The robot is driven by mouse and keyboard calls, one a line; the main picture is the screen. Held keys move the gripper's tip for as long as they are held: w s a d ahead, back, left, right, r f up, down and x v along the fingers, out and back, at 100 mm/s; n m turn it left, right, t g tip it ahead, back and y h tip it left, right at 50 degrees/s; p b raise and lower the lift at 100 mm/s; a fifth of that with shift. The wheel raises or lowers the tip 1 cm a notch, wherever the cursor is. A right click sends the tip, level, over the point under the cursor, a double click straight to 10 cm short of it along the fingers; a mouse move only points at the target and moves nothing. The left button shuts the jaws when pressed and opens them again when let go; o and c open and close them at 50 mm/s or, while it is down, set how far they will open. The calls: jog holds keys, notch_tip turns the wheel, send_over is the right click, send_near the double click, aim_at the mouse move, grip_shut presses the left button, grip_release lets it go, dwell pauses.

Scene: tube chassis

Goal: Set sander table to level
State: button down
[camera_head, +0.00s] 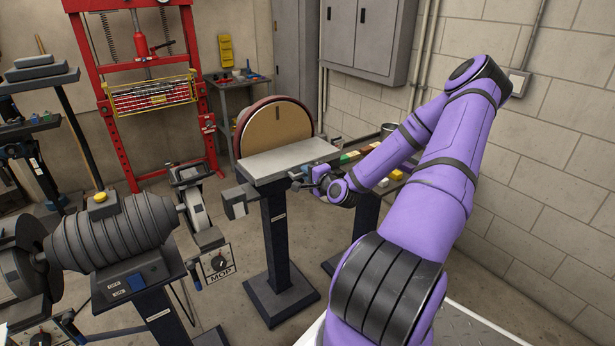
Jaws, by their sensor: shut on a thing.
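The disc sander stands in the middle of the head view, with its round tan disc (277,128) in a dark red guard. The grey sander table (280,160) sits in front of the disc on a dark pedestal (281,245). The table's flat top shows, but I cannot tell its exact tilt. My gripper (306,180) is at the right end of the table, just below its edge. It is shut on a small part there, which looks like the table's handle or knob; the fingers and wrist mostly hide it.
A red press (150,90) stands behind. A bench with coloured blocks (352,156) is behind my wrist. A block wall (545,150) bounds the right.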

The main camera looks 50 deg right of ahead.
jog(key=shift+w+r, duration=0.1)
jog(key=shift+r, duration=0.1)
jog(key=c, duration=1.1)
grip_release()
jog(key=shift+c, duration=0.2)
jog(key=v, duration=1.1)
